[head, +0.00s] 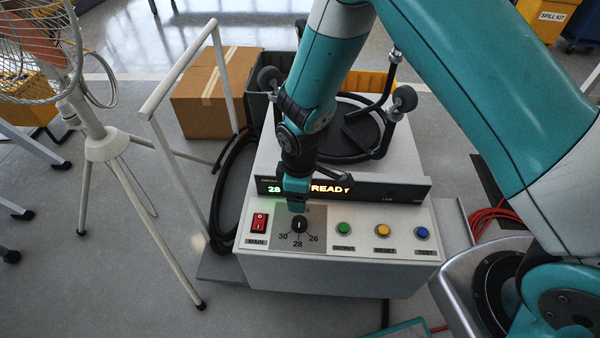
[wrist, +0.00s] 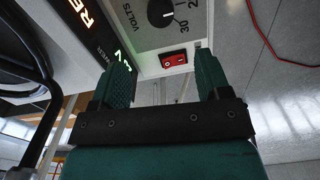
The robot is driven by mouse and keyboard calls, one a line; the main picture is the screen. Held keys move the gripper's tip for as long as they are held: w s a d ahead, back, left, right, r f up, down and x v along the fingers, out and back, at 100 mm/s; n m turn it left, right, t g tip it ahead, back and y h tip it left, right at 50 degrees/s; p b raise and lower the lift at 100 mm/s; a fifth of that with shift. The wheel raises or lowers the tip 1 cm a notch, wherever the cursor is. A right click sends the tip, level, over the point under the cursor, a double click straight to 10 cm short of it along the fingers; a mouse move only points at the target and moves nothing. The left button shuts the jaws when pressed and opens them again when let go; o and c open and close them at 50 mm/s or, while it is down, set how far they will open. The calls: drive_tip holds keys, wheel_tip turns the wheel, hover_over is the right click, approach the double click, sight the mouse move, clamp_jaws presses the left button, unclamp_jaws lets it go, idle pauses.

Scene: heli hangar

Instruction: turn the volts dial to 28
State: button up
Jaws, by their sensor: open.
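The volts dial (head: 299,225) is a round black knob with a white pointer line on the grey front panel of a power unit. Labels 30, 28 and 26 lie below it, and the line appears to point toward 28. The dial also shows at the top of the wrist view (wrist: 161,13), partly cut off by the frame. My gripper (head: 297,205) hangs just above and behind the dial in the head view. In the wrist view my gripper (wrist: 163,68) has its two green fingers apart with nothing between them. The lit display (head: 320,188) shows 28 and READY, partly hidden by my gripper.
A red MAIN switch (head: 258,223) sits left of the dial. Green (head: 344,229), yellow (head: 382,231) and blue (head: 421,233) buttons sit right of it. A white frame (head: 170,225), black hose and cardboard box (head: 210,92) stand on the left.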

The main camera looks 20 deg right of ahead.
wheel_tip(320, 180, up, 5)
drive_tip(key=shift+r+p, duration=0.15)
drive_tip(key=shift+p, duration=0.15)
idle(0.4)
drive_tip(key=s+d+r+m+y, duration=0.2)
drive_tip(key=s+r+m, duration=0.1)
drive_tip(key=s+r, duration=0.85)
drive_tip(key=s+d+r+m+y, duration=0.1)
drive_tip(key=s+r+m+y, duration=0.15)
drive_tip(key=s+r, duration=0.9)
drive_tip(key=w+r+p, duration=0.1)
drive_tip(key=r+p, duration=0.7)
drive_tip(key=r, duration=0.2)
drive_tip(key=w+r+p, duration=0.2)
drive_tip(key=r+p, duration=0.7)
drive_tip(key=r, duration=0.1)
drive_tip(key=shift+w+d+r+m, duration=0.25)
drive_tip(key=shift+r+m, duration=0.1)
